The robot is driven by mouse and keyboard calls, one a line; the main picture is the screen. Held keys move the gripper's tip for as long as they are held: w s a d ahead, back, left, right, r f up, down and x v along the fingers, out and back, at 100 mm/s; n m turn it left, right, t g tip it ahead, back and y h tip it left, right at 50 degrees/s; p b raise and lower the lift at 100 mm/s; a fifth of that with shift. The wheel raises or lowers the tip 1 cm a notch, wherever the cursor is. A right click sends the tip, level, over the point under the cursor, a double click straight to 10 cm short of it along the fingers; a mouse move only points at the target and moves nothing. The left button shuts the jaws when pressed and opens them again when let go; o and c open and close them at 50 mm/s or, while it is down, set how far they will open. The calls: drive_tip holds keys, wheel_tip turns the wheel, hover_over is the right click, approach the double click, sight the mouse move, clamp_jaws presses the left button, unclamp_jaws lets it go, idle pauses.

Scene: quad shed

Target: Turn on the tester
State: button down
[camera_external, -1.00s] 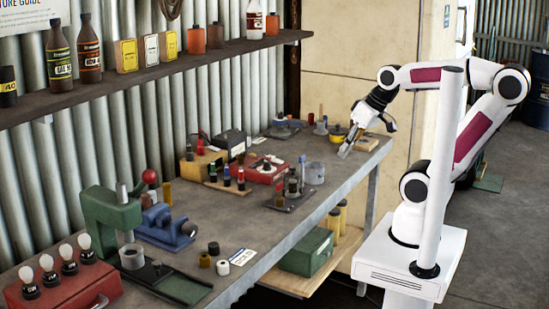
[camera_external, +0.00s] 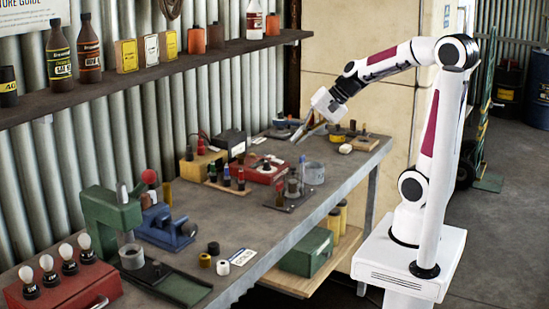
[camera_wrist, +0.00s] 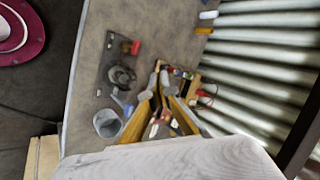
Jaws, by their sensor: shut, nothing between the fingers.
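I cannot tell for sure which item is the tester. A yellow box with a black part and red and dark leads (camera_external: 203,158) stands near the wall on the bench. A red box with light and dark knobs (camera_external: 262,172) sits to its right, with a black box (camera_external: 231,142) behind it. My gripper (camera_external: 299,138) is shut and empty, above the bench to the right of these boxes, apart from them. In the wrist view my gripper (camera_wrist: 157,92) points down at the bench and its fingers hide part of the items below.
A grey cup (camera_external: 313,173) stands near the front edge; it also shows in the wrist view (camera_wrist: 108,122). Small coloured posts (camera_external: 226,176) stand before the red box. A green press (camera_external: 112,222), blue vise (camera_external: 167,230) and red bulb box (camera_external: 62,287) fill the left. A shelf (camera_external: 150,78) overhangs the bench.

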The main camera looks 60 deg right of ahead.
drive_tip(key=w+d+f+m+t, duration=0.2)
drive_tip(key=w+d+m, duration=0.5)
drive_tip(key=w, duration=0.3)
drive_tip(key=m+t+h, duration=0.1)
drive_tip(key=m+h, duration=0.1)
drive_tip(key=m, duration=0.5)
hover_over(279, 161)
drive_tip(key=s, duration=0.1)
wheel_tip(279, 161, down, 4)
drive_tip(key=r, duration=0.1)
drive_tip(key=shift+s+d+f, duration=0.1)
drive_tip(key=shift+d+f, duration=0.1)
drive_tip(key=shift+f, duration=0.05)
drive_tip(key=shift+f, duration=0.2)
drive_tip(key=shift+w+f, duration=0.2)
drive_tip(key=shift+f, duration=1.2)
drive_tip(key=shift+w+f, duration=0.2)
drive_tip(key=shift+f, duration=1.15)
drive_tip(key=shift+w+f, duration=0.2)
drive_tip(key=shift+f, duration=1.2)
drive_tip(key=shift+f, duration=0.65)
drive_tip(key=shift+r, duration=0.15)
drive_tip(key=shift+r, duration=0.45)
drive_tip(key=shift+r, duration=0.1)
